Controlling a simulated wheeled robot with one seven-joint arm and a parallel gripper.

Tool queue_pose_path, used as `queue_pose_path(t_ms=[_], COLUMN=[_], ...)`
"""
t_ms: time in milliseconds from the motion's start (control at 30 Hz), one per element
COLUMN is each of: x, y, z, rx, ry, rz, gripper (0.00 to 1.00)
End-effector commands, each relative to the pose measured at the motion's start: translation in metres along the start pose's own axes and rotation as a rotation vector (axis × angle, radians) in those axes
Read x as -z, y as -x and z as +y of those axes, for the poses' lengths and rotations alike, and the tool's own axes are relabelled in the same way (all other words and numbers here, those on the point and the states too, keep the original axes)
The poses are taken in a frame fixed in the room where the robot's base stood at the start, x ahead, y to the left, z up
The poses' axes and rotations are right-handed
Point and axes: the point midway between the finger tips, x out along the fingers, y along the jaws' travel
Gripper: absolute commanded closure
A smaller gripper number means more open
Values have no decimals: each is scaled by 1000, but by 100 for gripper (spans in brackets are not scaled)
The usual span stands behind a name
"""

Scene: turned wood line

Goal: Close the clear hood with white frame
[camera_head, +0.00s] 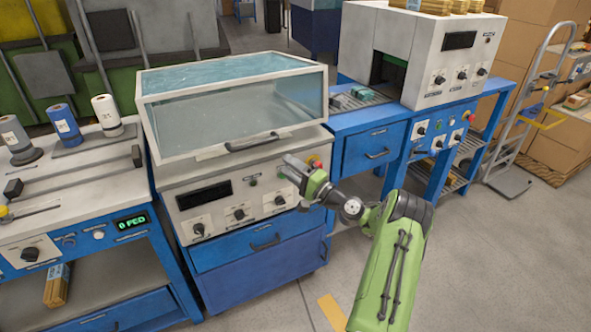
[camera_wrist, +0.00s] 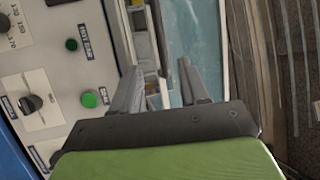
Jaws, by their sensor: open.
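The clear hood with a white frame (camera_head: 146,128) covers the top of a white and blue machine (camera_head: 205,205) in the head view. A dark bar handle (camera_head: 252,142) runs along its lower front edge. A strip of machine top shows below that edge; I cannot tell whether the hood is fully down. My gripper (camera_head: 288,168) is in front of the machine's right side, below and right of the handle. In the wrist view my gripper (camera_wrist: 159,68) has its fingers apart with nothing held. Bluish clear pane (camera_wrist: 206,40) shows beyond them, beside the control panel (camera_wrist: 62,65).
A bench (camera_head: 85,185) with film rolls stands close on the left. A blue bench (camera_head: 372,120) with a white box machine (camera_head: 425,55) adjoins on the right. A hand truck (camera_head: 525,110) and cartons stand at far right. Floor (camera_head: 490,260) is clear at lower right.

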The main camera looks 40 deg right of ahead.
Motion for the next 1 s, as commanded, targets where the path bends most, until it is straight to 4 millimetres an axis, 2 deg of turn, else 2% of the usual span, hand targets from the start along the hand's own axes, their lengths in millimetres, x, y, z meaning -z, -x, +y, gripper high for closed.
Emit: queue_pose_path(t_ms=[133,400,467,600,667,700,767,800,867,900,933,1000], x=[0,0,0,-1,-10,-23,-52,-78,-119,-146,-164,-206], y=[19,23,22,21,14,4,-15,-28,-41,-46,-46,-42], z=[0,0,0,0,-3,-7,-15,-21,-29,-34,-38,-50], rx=[-1,0,0,-2,-22,-48,-114,-171,-266,-328,-375,-479], ry=[0,0,0,3,21,47,112,170,265,331,382,503], rz=[0,-1,-1,-5,-35,-77,-172,-250,-371,-448,-500,-617], gripper=[56,56,63,85,94,100,100,100,100,100,100,100])
